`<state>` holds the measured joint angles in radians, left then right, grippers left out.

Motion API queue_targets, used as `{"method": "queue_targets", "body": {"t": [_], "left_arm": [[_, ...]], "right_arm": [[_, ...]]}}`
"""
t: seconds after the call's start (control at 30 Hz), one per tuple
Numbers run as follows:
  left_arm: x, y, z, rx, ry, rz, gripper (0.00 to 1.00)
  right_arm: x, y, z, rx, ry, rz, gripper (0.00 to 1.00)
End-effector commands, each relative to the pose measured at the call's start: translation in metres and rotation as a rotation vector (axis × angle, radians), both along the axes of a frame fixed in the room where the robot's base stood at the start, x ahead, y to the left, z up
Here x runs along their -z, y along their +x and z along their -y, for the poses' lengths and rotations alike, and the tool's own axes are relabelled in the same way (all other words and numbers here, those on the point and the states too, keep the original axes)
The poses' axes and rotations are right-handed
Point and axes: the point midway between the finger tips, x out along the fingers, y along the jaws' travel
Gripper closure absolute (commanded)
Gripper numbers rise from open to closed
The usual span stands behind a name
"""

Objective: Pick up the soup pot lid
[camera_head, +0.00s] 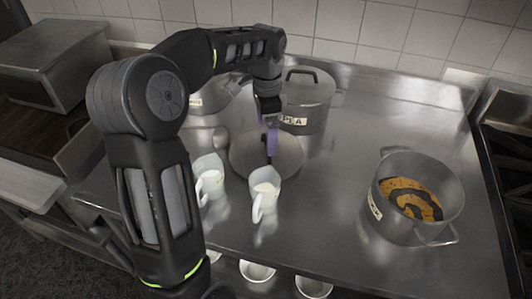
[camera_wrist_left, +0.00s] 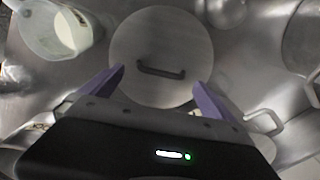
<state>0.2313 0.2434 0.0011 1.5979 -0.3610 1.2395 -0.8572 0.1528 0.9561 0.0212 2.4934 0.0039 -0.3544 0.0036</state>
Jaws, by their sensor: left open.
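The soup pot lid (camera_head: 243,160) is a round grey metal disc on the steel counter, partly hidden by my left gripper in the head view. In the left wrist view the lid (camera_wrist_left: 160,35) lies beyond my fingers, with its dark bar handle (camera_wrist_left: 160,70) facing up. My left gripper (camera_head: 271,147) points down over the lid. Its two purple fingers are spread apart and empty, and in the wrist view they (camera_wrist_left: 158,78) stand on either side of the handle. How high they are above the handle is hard to tell. My right gripper is not in view.
A lidded pot labelled PEA (camera_head: 308,100) stands just behind the lid. Two white jugs (camera_head: 209,178) (camera_head: 266,190) stand in front of it. An open pot of orange soup (camera_head: 407,196) is at the right. The counter between the lid and the soup pot is clear.

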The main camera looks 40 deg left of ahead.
Motion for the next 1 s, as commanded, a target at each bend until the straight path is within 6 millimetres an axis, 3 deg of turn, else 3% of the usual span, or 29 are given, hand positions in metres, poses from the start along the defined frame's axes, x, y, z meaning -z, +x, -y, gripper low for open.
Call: {"method": "queue_targets", "body": {"t": [0.33,0.7,1.0], "left_arm": [[0.006,0.0,-0.001,-0.001,0.001,-0.001,0.0],[0.051,0.001,-0.002,-0.001,0.0,0.0,0.0],[0.052,0.002,-0.002,-0.001,0.0,0.001,0.0]], "right_arm": [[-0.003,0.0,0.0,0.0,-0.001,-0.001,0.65],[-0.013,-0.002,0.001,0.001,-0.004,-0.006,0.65],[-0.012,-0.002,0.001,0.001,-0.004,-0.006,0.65]]}}
